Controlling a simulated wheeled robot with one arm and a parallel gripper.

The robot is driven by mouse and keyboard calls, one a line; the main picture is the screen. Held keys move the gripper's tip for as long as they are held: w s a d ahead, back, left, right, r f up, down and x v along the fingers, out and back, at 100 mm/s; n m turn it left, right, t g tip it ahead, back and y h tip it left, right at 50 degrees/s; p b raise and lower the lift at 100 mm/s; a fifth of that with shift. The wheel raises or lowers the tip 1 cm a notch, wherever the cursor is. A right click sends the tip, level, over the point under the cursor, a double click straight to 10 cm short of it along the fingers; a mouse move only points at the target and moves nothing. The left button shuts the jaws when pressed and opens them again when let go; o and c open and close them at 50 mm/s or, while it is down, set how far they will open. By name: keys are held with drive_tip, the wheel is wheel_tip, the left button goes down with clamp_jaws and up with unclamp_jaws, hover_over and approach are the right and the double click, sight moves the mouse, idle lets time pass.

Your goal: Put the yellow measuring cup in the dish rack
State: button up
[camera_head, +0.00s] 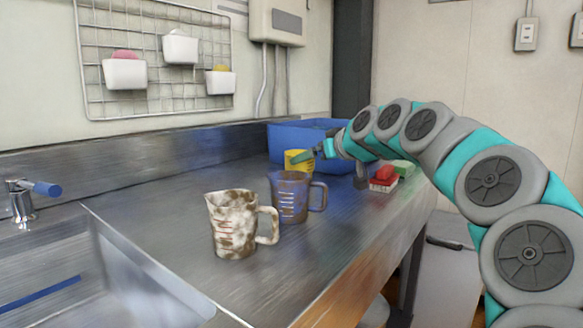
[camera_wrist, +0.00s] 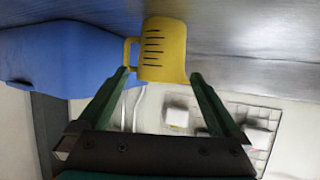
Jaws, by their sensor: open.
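The yellow measuring cup (camera_head: 293,167) stands on the steel counter, partly covered by my gripper (camera_head: 308,155) in the head view. In the wrist view the yellow cup (camera_wrist: 165,50) shows dark measuring lines, with its handle on the left. My gripper (camera_wrist: 160,77) is open there, its green fingertips near the two sides of the cup; I cannot tell whether they touch it. A blue open-topped bin (camera_head: 285,138) stands behind the cup, and also shows at left in the wrist view (camera_wrist: 60,60). I cannot tell whether it is the dish rack.
A blue patterned cup (camera_head: 289,198) and a brown-and-white cup (camera_head: 232,228) stand nearer on the counter (camera_head: 165,205). A red item (camera_head: 384,175) and a green item (camera_head: 403,167) lie right of the bin. A sink (camera_head: 75,275) is at left. A wire grid (camera_head: 152,18) holds white pots.

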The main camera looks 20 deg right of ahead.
sight(298, 165)
drive_tip(key=x, duration=0.2)
drive_tip(key=shift+w+f, duration=0.15)
drive_tip(key=shift+w, duration=0.15)
drive_tip(key=shift+f+p+x, duration=0.1)
drive_tip(key=shift+p+x, duration=0.1)
drive_tip(key=shift+x, duration=1.05)
drive_tip(key=shift+f+p+x, duration=0.15)
drive_tip(key=shift+p+x, duration=0.05)
drive_tip(key=shift+x, duration=1.1)
drive_tip(key=shift+s+a, duration=0.15)
drive_tip(key=c, duration=1.2)
drive_tip(key=shift+c, duration=0.2)
drive_tip(key=shift+r, duration=0.15)
wheel_tip(298, 165, up, 10)
drive_tip(key=shift+f, duration=0.25)
